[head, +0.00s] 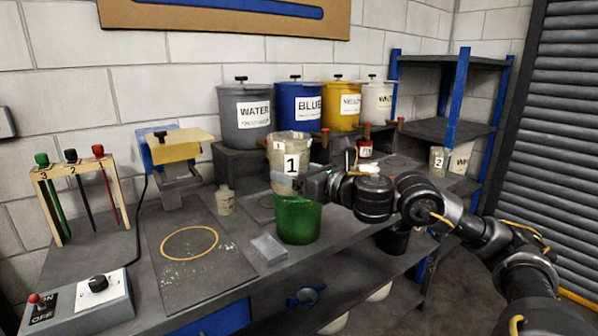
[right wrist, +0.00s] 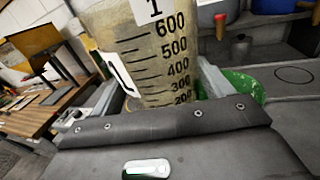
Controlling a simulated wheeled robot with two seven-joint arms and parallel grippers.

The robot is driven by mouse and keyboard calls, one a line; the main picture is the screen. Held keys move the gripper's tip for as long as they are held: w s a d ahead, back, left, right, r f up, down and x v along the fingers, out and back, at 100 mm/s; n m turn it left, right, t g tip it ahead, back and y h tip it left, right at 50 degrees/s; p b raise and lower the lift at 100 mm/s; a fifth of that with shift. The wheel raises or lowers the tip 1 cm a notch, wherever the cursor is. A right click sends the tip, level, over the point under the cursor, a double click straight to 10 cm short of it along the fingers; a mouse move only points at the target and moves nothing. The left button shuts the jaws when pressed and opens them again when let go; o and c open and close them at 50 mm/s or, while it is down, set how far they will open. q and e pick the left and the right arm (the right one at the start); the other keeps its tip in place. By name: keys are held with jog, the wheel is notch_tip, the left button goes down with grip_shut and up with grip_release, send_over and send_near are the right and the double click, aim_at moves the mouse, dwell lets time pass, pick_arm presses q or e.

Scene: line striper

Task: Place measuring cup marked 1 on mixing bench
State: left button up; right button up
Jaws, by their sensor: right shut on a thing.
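The measuring cup marked 1 (head: 289,163) is a translucent, beige-tinted cup, held upright above the bench. My right gripper (head: 307,186) is shut on it from the right. In the right wrist view the cup (right wrist: 140,50) stands between the fingers, with its scale facing me. Its lower end overlaps the rim of a green container (head: 298,222); I cannot tell whether it is over or behind it. The dark grey bench (head: 112,262) carries a mat with a yellow ring (head: 190,243). My left gripper is not in view.
Lidded buckets, grey WATER (head: 245,108), blue (head: 300,105) and yellow (head: 343,104), stand at the back. A stirrer rack (head: 60,200) and switch box (head: 85,298) are at left. A small beige cup (head: 225,200) and clear block (head: 269,248) flank the mat. The ring is clear.

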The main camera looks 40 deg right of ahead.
jog(key=s+a+f+n+g+y, duration=0.1)
jog(key=s+a+f+n+y, duration=0.15)
jog(key=a+f, duration=0.3)
jog(key=s+a+f+n+g+y, duration=0.1)
jog(key=a+f+y, duration=0.2)
jog(key=a+f, duration=0.3)
jog(key=s+a+f, duration=0.2)
jog(key=s+f, duration=0.2)
jog(key=f, duration=0.3)
jog(key=s+a+f, duration=0.2)
jog(key=s+f, duration=0.3)
jog(key=f, duration=0.2)
jog(key=shift+f+h, duration=0.4)
jog(key=shift+h, duration=0.05)
